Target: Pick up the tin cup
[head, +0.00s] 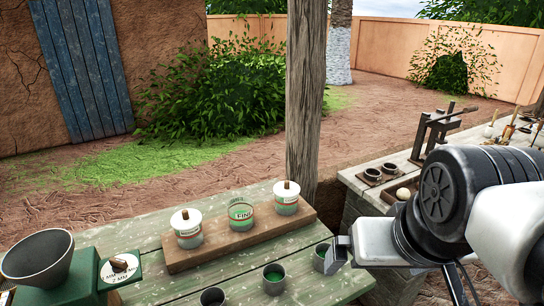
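Several small grey metal cups stand on the green-washed wooden table in the head view. One cup (274,279) has green inside and stands near the front. A darker cup (213,298) is cut by the bottom edge. A third cup (321,257), also green inside, is partly hidden by my gripper (338,255). I cannot tell which of them is the tin cup. My gripper comes in from the right, its tip beside or over the third cup. Its fingers are seen nearly side-on, so their gap and any contact are unclear.
A wooden board (190,258) behind the cups holds white-lidded jars (187,232) and an open jar labelled FINE (240,215). A green grinder with a hopper (40,258) stands left. A wooden post (305,100) rises behind the table. A second bench (372,198) is at right.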

